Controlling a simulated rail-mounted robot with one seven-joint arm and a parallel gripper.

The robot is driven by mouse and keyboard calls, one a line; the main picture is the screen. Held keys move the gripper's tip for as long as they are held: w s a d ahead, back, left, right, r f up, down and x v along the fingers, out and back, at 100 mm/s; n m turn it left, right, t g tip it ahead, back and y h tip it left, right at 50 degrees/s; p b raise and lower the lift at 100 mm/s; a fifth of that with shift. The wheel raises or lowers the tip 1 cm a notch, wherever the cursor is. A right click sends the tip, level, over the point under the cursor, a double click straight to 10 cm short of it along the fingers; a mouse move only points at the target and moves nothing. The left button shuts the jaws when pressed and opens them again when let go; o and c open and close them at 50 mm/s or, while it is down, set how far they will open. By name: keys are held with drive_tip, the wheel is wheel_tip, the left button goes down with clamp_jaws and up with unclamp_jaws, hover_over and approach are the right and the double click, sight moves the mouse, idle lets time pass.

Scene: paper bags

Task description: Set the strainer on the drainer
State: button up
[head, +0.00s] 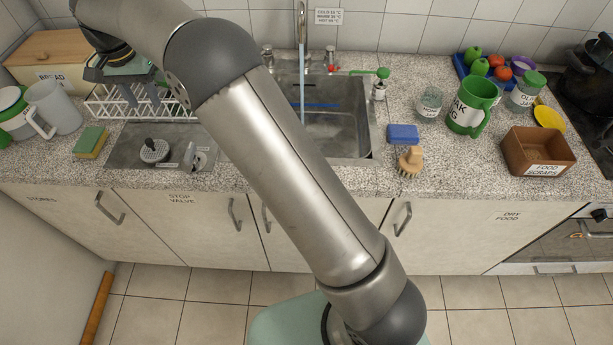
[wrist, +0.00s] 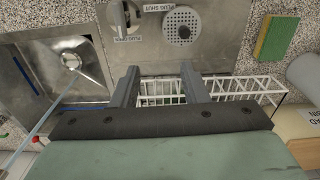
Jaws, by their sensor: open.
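A round grey perforated disc with a dark knob, which looks like the strainer (head: 156,153), lies on the metal draining panel (head: 122,158) left of the sink. In the wrist view the strainer (wrist: 176,17) shows ahead of the fingers, towards the top. A white wire rack (head: 103,112), which may be the drainer, stands behind the panel; it also shows in the wrist view (wrist: 250,84). My gripper (head: 143,103) is open and empty above the rack. In the wrist view its two fingers (wrist: 160,70) are spread with rack wires visible between and beyond them.
A valve lever (head: 192,157) stands on the panel beside the strainer. A sponge (head: 90,142), a white jug (head: 55,108) and a bread box (head: 50,57) are to the left. The sink (head: 335,125) with its running tap is to the right, partly hidden by my arm.

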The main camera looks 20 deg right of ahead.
drive_tip(key=s+d+r+n, duration=0.1)
drive_tip(key=s+d+r, duration=0.1)
drive_tip(key=s+d, duration=0.7)
drive_tip(key=s+d+r+n, duration=0.1)
drive_tip(key=s+d+r, duration=0.25)
drive_tip(key=d, duration=0.95)
drive_tip(key=s+d+f, duration=0.2)
drive_tip(key=s+d, duration=0.1)
drive_tip(key=s, duration=0.4)
drive_tip(key=s+d+f+n, duration=0.1)
drive_tip(key=s+d+f, duration=0.2)
drive_tip(key=s, duration=0.4)
drive_tip(key=s+d+f, duration=0.3)
drive_tip(key=s+d, duration=0.1)
drive_tip(key=s, duration=0.3)
drive_tip(key=shift+s+n+t, duration=0.25)
drive_tip(key=shift+n+t, duration=0.05)
drive_tip(key=shift+a+f, duration=0.1)
